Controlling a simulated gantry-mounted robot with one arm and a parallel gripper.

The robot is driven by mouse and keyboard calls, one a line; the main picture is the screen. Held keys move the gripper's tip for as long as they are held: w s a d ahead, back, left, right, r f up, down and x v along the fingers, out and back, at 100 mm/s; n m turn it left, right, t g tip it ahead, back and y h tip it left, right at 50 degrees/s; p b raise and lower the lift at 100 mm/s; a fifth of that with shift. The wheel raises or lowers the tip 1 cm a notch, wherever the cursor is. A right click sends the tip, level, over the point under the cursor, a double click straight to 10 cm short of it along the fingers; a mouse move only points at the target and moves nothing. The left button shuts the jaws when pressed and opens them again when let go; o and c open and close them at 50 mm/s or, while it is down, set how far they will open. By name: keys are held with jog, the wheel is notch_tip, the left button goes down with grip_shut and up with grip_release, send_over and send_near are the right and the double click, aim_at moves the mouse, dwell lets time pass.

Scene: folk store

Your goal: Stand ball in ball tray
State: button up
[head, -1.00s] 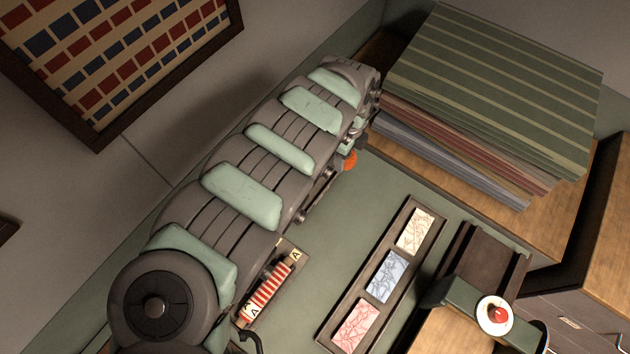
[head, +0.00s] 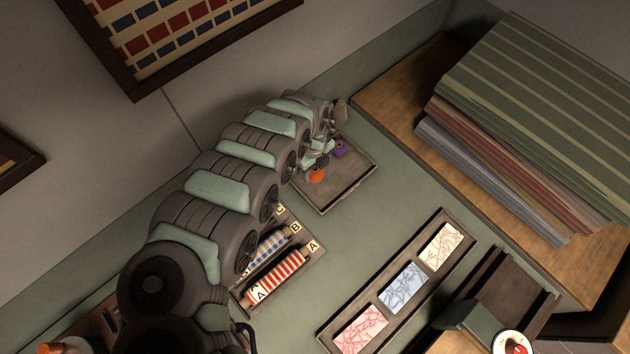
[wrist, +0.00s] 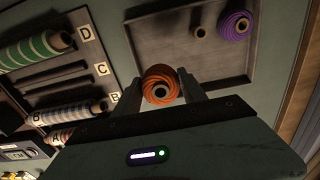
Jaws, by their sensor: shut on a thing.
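My gripper (wrist: 160,88) is shut on an orange ball (wrist: 160,85), which has ridged sides and a dark hole facing the wrist camera. The orange ball also shows in the head view (head: 317,175), at the near-left side of the ball tray (head: 338,196). In the wrist view the tray (wrist: 170,50) is a shallow brown square with a raised rim. A purple ball (wrist: 235,25) stands inside it, near a corner. I cannot tell whether the orange ball touches the tray.
A rack (wrist: 80,77) lettered A to D holds striped rolls next to the tray. A long tray with three patterned cards (head: 403,288) lies nearer. Folded striped cloths (head: 530,130) are stacked to the right on a wooden surface. Most of the ball tray's floor is bare.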

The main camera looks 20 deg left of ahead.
send_over(314, 187)
notch_tip(314, 187, down, 5)
jog(key=shift+w+r, duration=0.15)
jog(key=shift+r, duration=0.05)
jog(key=shift+d+f+b, duration=0.1)
jog(key=shift+f+b, duration=0.2)
jog(key=shift+f, duration=1.5)
jog(key=shift+f, duration=0.1)
jog(key=shift+f, duration=0.15)
jog(key=o, duration=0.6)
jog(key=shift+o, duration=0.2)
jog(key=shift+r, duration=0.2)
